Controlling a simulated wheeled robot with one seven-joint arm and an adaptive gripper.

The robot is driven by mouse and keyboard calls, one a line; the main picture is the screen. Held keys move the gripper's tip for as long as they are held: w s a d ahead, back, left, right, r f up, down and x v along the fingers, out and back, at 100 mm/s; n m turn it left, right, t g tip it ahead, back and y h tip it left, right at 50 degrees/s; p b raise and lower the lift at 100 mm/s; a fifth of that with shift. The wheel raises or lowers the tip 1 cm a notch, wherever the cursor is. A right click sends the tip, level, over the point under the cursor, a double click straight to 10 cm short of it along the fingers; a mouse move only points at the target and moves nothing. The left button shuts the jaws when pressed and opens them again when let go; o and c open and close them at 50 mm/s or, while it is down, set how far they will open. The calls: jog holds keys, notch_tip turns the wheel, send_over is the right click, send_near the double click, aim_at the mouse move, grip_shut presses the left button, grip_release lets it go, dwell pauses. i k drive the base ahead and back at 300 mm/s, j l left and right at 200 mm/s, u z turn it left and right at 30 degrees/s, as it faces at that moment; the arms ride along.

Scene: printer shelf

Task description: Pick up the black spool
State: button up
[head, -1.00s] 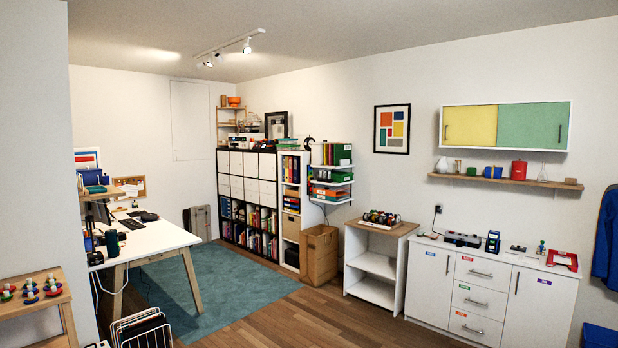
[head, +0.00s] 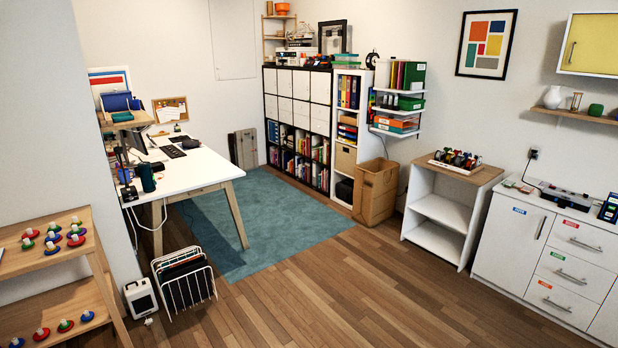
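A row of small dark and coloured round items (head: 458,158), possibly spools, sits in a tray on the wooden top of the white cart (head: 438,211) at right of centre. They are too small to tell which one is black. Small coloured discs with upright pegs (head: 75,238) stand on the wooden shelf unit (head: 45,264) at the left edge, with several more on its lower level. My gripper is not in view.
Wooden floor (head: 320,290) is open in the front middle. A wire rack (head: 184,284) and a white box (head: 141,299) stand on the floor at left. A white desk (head: 190,172), a cardboard box (head: 375,192) and a drawer cabinet (head: 545,255) border the room.

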aim_at(370, 61)
jog(key=i+j, duration=0.15)
jog(key=i, duration=4.95)
jog(key=i+z, duration=0.45)
jog(key=i+j+z, duration=0.35)
jog(key=i+z, duration=0.15)
jog(key=i+j+z, duration=0.45)
jog(key=i, duration=0.1)
